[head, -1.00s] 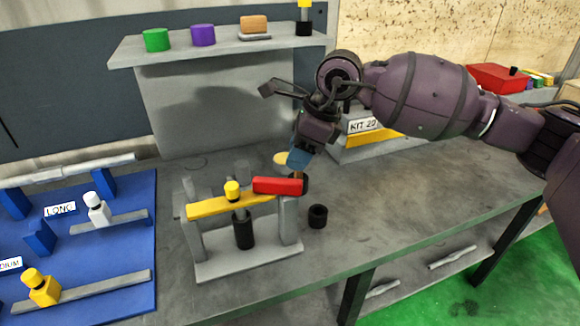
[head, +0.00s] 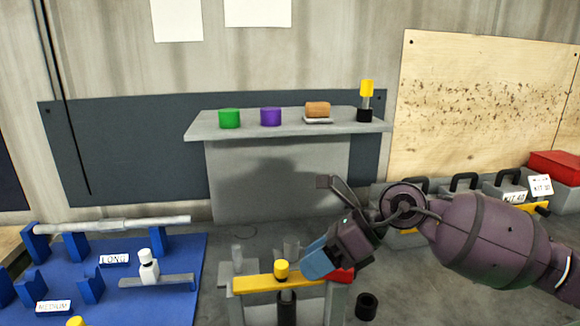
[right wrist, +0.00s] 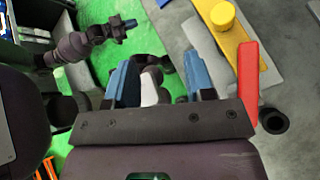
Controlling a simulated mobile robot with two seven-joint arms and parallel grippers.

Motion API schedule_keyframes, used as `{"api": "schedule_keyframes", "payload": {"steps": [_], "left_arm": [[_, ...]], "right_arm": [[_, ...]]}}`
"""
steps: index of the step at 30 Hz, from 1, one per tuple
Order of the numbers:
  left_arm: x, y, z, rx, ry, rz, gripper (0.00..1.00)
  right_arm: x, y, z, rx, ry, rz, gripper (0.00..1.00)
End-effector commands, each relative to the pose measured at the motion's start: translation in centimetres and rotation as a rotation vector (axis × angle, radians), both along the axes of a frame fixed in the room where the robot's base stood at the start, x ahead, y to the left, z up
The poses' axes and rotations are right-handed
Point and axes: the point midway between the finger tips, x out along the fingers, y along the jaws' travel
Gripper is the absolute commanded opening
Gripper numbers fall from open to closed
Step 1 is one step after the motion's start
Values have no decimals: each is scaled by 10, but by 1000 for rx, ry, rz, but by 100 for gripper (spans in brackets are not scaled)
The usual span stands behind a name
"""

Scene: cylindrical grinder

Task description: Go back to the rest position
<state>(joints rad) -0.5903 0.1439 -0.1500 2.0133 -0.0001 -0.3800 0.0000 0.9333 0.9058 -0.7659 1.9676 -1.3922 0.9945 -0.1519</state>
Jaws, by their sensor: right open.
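My right gripper (head: 320,260) hangs in front of the grey fixture's right half in the head view and hides part of it. In the right wrist view its two blue fingers (right wrist: 158,78) are apart with nothing held between them. The fixture carries a yellow bar (head: 252,284) with a yellow knob (head: 281,269). A red bar (head: 342,275) is partly hidden behind the gripper; it shows more fully in the right wrist view (right wrist: 248,85), beside the right finger. My left gripper (right wrist: 128,24) appears small at the upper left of the right wrist view; its opening is unclear.
A black ring (head: 366,306) lies on the bench right of the fixture. A blue board (head: 190,285) with holders is at left. A grey shelf (head: 290,128) with green, purple and other parts stands behind. Kit cases (head: 505,190) and a red box (head: 555,165) stand at right.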

Motion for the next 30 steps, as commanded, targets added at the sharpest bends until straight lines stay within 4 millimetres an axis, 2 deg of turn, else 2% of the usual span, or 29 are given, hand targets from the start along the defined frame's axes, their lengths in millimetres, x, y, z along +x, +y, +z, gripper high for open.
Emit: {"api": "schedule_keyframes", "payload": {"steps": [1, 3, 6, 11, 16, 20, 26, 30], "left_arm": [[0, 0, 0, 0, 0, 0, 0], [0, 0, 0, 0, 0, 0, 0], [0, 0, 0, 0, 0, 0, 0], [0, 0, 0, 0, 0, 0, 0], [0, 0, 0, 0, -1, 0, 0], [0, 0, 1, 0, -1, 0, 0], [0, 0, 1, 0, -1, 0, 0], [0, 0, 1, 0, -1, 0, 0]], "right_arm": [[-12, 13, -1, 119, 57, -18, 49], [-22, 27, 5, 279, 129, -59, 49], [-32, 38, 15, 502, 240, -139, 49], [-34, 35, 31, 838, 433, -318, 49], [-24, 7, 34, 1160, 644, -571, 49], [-15, -28, 20, 1376, 808, -805, 49], [-15, -91, -30, 1643, 1058, -1227, 49], [-34, -135, -82, 1773, 1226, -1564, 49]]}}
